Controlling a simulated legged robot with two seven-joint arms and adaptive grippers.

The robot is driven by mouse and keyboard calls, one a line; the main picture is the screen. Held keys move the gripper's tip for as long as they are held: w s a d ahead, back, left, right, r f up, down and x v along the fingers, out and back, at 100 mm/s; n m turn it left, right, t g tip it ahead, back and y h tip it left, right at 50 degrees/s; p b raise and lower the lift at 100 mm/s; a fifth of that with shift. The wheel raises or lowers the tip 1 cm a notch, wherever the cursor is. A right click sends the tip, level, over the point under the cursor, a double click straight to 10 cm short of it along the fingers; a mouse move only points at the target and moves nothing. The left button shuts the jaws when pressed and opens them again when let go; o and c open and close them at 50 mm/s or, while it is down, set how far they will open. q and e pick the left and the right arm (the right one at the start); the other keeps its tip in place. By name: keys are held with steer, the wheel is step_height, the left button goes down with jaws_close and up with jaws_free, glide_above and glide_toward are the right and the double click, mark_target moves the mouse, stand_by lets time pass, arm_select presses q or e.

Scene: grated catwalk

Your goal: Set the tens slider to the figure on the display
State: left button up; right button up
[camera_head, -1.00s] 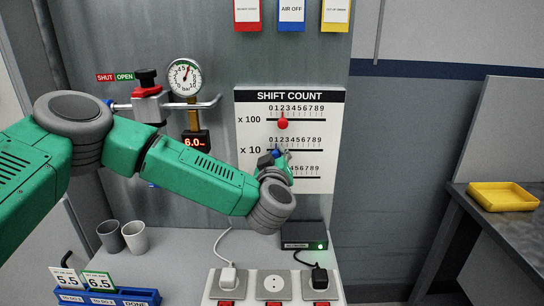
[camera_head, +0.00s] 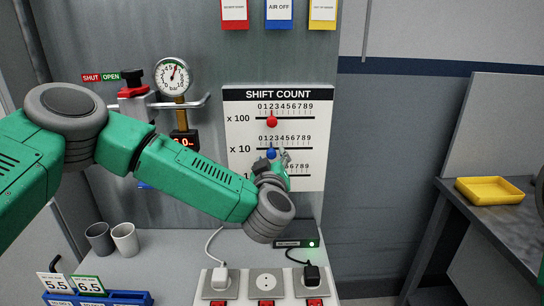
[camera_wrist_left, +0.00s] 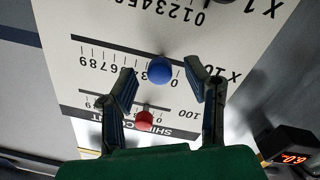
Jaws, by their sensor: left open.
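The white SHIFT COUNT board (camera_head: 316,140) has slider rows marked x 100, x 10 and x 1. The blue knob (camera_head: 271,153) is on the x 10 row near the low figures, about 2; it also shows in the left wrist view (camera_wrist_left: 159,71). The red knob (camera_head: 271,122) is on the x 100 row, near 2. My left gripper (camera_head: 275,160) is open at the board, with a finger either side of the blue knob and gaps showing in the wrist view (camera_wrist_left: 165,88). The arm hides part of the x 1 row. My right gripper is out of view.
A dial gauge (camera_head: 173,77) and a small red-digit display (camera_head: 184,143), partly covered by my arm, are left of the board. Grey cups (camera_head: 124,239), sockets (camera_head: 266,284) and a black box (camera_head: 296,242) sit below. A yellow tray (camera_head: 490,191) lies on the right bench.

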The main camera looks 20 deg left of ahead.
arm_select(q)
steer(key=v, duration=0.9)
steer(key=shift+s+d, duration=0.15)
steer(key=shift+s, duration=0.2)
steer(key=shift+f, duration=0.15)
